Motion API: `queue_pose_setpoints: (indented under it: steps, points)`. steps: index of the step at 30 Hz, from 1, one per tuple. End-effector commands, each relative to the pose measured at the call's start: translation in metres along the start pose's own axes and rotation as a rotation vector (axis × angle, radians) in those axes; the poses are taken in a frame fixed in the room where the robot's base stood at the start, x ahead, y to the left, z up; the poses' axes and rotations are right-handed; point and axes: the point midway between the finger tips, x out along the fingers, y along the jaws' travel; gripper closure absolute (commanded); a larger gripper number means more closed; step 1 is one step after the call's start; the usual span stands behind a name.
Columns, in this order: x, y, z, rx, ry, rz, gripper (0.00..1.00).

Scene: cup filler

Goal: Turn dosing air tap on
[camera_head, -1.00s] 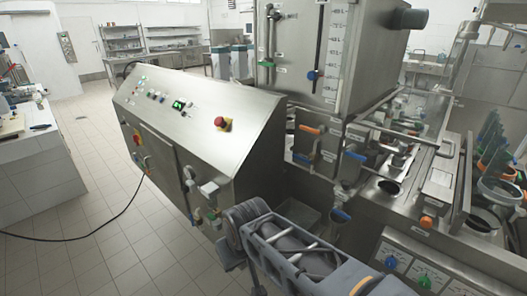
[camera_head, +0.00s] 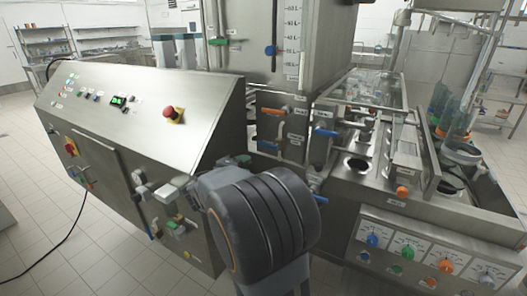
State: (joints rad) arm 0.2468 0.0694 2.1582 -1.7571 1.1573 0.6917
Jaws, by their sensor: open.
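Which handle is the dosing air tap I cannot tell, as the labels are too small to read. A small green-handled fitting (camera_head: 176,226) sits on the steel control cabinet (camera_head: 160,135), low on its front. A pale fitting (camera_head: 140,180) with a pipe below it is to its left. A green lever (camera_head: 222,42) lies level on the tall steel tank. My dark, rounded wrist link fills the lower middle, in front of the cabinet's right end.
An orange lever (camera_head: 277,110) and a blue lever (camera_head: 326,132) stick out under the tank. A red emergency button (camera_head: 169,112) sits on the cabinet's sloped top. A panel with coloured knobs (camera_head: 404,252) is at the lower right.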

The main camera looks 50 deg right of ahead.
Motion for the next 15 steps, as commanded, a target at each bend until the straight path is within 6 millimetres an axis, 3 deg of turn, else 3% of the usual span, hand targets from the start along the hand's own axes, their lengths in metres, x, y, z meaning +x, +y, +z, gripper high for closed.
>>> queue_pose_setpoints:
  steps: [8, 15]
  points:
    - [0.026, 0.005, -0.016, -0.022, 0.048, 0.110, 0.58]
    - [0.069, 0.011, -0.018, -0.024, 0.047, 0.111, 0.58]
